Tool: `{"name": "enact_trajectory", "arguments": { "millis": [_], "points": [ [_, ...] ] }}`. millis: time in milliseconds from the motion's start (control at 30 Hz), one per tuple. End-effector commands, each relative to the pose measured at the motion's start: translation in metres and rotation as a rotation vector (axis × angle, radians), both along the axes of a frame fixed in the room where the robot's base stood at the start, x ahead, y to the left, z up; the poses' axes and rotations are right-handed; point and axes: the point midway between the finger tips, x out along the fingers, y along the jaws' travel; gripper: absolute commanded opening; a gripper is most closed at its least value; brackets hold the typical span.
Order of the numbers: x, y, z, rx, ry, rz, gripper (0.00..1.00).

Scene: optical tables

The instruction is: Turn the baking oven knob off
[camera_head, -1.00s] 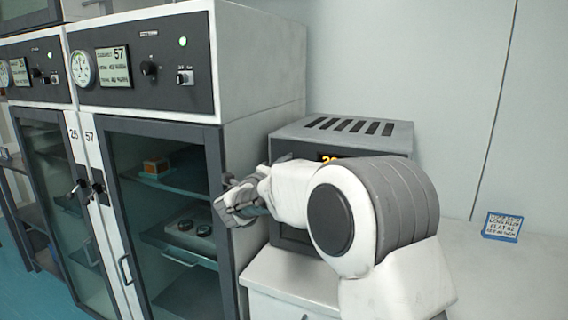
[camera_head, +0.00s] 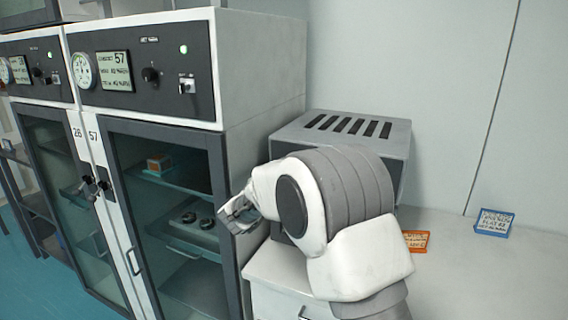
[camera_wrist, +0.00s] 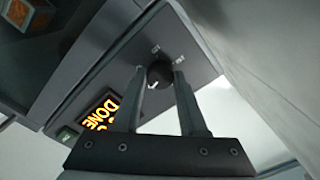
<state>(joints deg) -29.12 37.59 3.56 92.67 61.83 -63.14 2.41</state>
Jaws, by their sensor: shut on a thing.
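The baking oven (camera_head: 352,128) is a grey box with a slotted top, on a white counter in the head view. My arm hides most of its front there. In the wrist view, its dark round knob (camera_wrist: 158,79) has a pale pointer mark and small labels beside it. An orange lit display (camera_wrist: 101,111) on the same panel reads "DONE". My gripper (camera_wrist: 160,71) has one finger on each side of the knob and is shut on it.
Tall glass-door cabinets (camera_head: 166,192) with their own knobs and gauges stand at the left, close to my gripper.

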Motion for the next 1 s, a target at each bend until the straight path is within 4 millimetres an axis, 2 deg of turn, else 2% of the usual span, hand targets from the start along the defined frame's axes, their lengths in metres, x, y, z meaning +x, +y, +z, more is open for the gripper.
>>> {"name": "enact_trajectory", "arguments": {
  "millis": [1000],
  "points": [
    [-0.0005,0.0003,0.0027,-0.906,0.331,0.001,0.0]
  ]
}}
